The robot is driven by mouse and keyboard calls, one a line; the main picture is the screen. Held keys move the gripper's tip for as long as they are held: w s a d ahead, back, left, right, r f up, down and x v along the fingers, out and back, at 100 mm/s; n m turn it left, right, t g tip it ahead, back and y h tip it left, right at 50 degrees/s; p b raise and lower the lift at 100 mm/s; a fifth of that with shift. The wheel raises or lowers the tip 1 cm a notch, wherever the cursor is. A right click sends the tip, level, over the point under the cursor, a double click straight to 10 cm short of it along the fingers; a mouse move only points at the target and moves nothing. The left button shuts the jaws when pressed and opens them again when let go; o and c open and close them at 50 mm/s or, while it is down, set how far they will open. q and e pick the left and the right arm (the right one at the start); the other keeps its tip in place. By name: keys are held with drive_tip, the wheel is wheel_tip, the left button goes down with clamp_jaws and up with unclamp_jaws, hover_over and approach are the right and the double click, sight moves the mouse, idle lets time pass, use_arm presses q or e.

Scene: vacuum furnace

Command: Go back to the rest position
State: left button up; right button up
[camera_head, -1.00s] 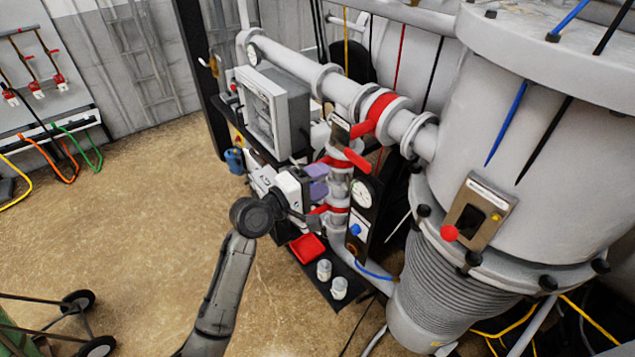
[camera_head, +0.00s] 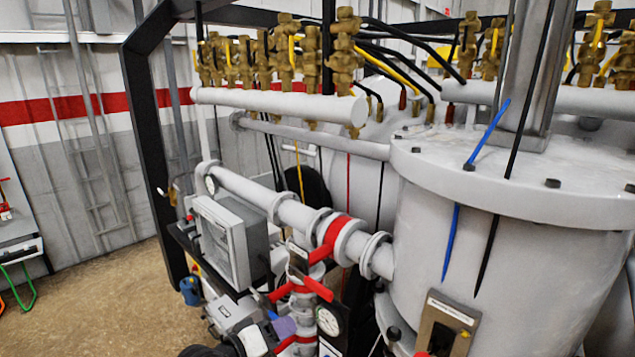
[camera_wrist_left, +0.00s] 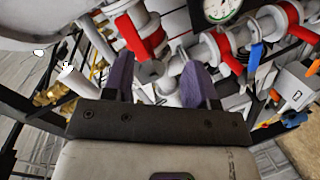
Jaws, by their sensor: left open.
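My left gripper (camera_head: 283,326) shows at the bottom of the head view, low beside the grey pipework with red clamps and handles. Its white wrist part and dark arm joint show at the bottom edge, and most of the arm is out of frame. In the left wrist view my left gripper (camera_wrist_left: 157,65) has its two purple fingers apart, with nothing held between them. Pipe fittings show beyond the fingers; I cannot tell how far away they are. My right gripper is in neither view.
A pressure gauge (camera_head: 328,321) stands right of the gripper, and a grey box (camera_head: 222,242) is behind it. The large furnace vessel (camera_head: 520,250) fills the right. Brass valves (camera_head: 345,50) line a pipe above. Open floor (camera_head: 95,300) lies left.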

use_arm(q)
drive_tip(key=s+a+r+m+t+y+p, duration=0.1)
drive_tip(key=s+a+r+m+y, duration=0.1)
drive_tip(key=s+a+m+y, duration=0.55)
drive_tip(key=s+a+f+n+g+y+p, duration=0.1)
drive_tip(key=s+a+f+g+p, duration=0.1)
drive_tip(key=s+f, duration=0.5)
drive_tip(key=s+a+f+n+g+y+p, duration=0.1)
drive_tip(key=s+f, duration=0.5)
drive_tip(key=s, duration=1)
drive_tip(key=s+a+f+n+g+y+p, duration=0.1)
drive_tip(key=s+f+g, duration=0.4)
drive_tip(key=s, duration=0.7)
wheel_tip(320, 180, down, 3)
drive_tip(key=shift+a+r+p, duration=0.2)
drive_tip(key=shift+a+p, duration=0.6)
drive_tip(key=shift+a, duration=0.2)
drive_tip(key=shift+s, duration=0.1)
wheel_tip(320, 180, down, 19)
drive_tip(key=b, duration=1.9)
